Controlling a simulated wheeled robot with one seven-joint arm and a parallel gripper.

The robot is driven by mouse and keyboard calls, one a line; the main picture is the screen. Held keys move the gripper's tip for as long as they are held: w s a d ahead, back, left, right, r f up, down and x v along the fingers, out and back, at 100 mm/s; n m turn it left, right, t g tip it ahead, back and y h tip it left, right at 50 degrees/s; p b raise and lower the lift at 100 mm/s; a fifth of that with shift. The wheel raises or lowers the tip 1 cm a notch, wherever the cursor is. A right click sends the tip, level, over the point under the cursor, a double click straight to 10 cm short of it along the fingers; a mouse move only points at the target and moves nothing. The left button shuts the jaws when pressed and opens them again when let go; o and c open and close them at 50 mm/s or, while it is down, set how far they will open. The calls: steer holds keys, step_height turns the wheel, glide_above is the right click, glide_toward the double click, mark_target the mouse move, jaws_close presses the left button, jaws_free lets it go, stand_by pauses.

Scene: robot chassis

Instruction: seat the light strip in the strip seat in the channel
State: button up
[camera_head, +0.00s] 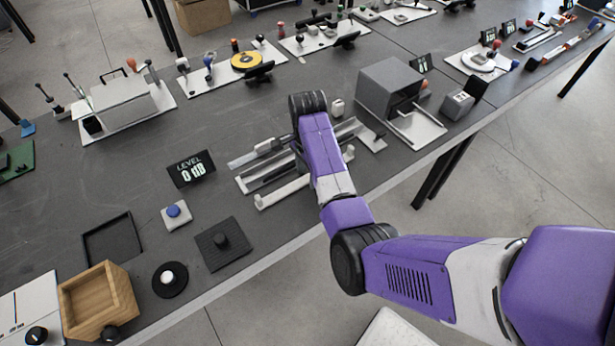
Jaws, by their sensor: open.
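A grey channel (252,181) with a dark slot lies on the dark table below my arm. Its middle is hidden by my purple forearm, and its rails show again on the right. A whitish bar with raised ends (284,193) lies along its near side. A shorter pale bar with a grey block (250,157) lies at its far left. I cannot tell for sure which bar is the light strip, and the strip seat cannot be made out. My gripper is hidden behind my arm, whose dark far joint is above the channel's far side.
A "LEVEL 0 dB" display (191,169) stands left of the channel. A grey open box (390,88) stands to the right. Table between display and far boards is clear.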

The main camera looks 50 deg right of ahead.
jaws_close()
stand_by(0.4)
step_height(320, 180, up, 8)
step_height(320, 180, up, 11)
steer(key=p, duration=0.8)
glide_above(307, 177)
steer(key=shift+s+r, duration=0.1)
steer(key=shift+r, duration=0.35)
steer(key=shift+s, duration=0.1)
